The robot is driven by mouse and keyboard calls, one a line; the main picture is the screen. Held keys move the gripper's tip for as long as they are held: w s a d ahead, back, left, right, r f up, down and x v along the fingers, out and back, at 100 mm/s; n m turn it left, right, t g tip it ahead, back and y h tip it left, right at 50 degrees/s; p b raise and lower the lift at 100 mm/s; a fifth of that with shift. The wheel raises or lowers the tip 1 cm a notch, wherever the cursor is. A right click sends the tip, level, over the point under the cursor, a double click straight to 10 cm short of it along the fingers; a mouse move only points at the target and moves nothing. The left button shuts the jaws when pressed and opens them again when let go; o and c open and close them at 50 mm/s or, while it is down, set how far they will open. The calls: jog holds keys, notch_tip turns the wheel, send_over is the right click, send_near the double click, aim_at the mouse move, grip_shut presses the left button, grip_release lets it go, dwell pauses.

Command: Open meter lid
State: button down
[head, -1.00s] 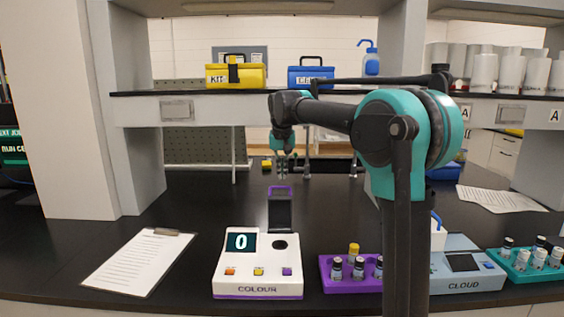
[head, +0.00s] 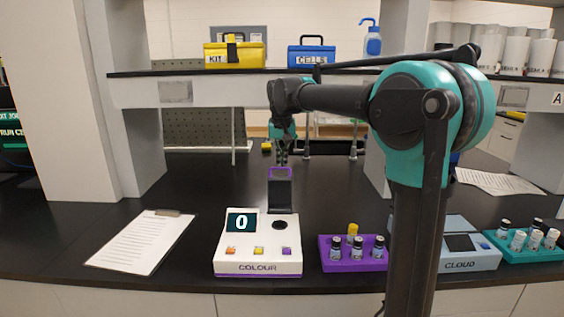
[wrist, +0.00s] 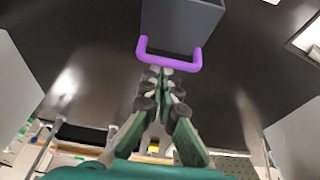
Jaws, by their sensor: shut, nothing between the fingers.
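The white COLOUR meter (head: 258,243) stands on the black bench in the head view, its display reading 0. Its dark lid (head: 281,196) with a purple loop handle (head: 280,171) stands upright at the meter's back, and the round dark well (head: 279,225) in front of it is uncovered. My gripper (head: 281,160) is shut and empty, just above and behind the handle. In the wrist view the fingertips (wrist: 160,75) are near the purple handle (wrist: 168,57), with the grey lid (wrist: 184,18) beyond; I cannot tell whether they touch it.
A purple vial rack (head: 352,256) stands right of the meter, with the blue CLOUD meter (head: 470,252) and a teal rack (head: 524,250) farther right. A clipboard (head: 140,243) lies on the left. Yellow KIT (head: 234,55) and blue CELLS (head: 311,57) boxes sit on the shelf.

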aim_at(282, 179)
jog(key=shift+s+r+t, duration=0.35)
jog(key=shift+s+t, duration=0.15)
jog(key=shift+s, duration=0.2)
jog(key=shift+s+r+t, duration=0.3)
jog(key=shift+s+t, duration=0.2)
jog(key=shift+s, duration=0.2)
jog(key=s+t, duration=0.1)
jog(key=s+r+t, duration=0.1)
jog(key=s, duration=0.1)
jog(key=shift+s, duration=0.2)
jog(key=shift+s+r, duration=0.15)
jog(key=shift+s, duration=0.75)
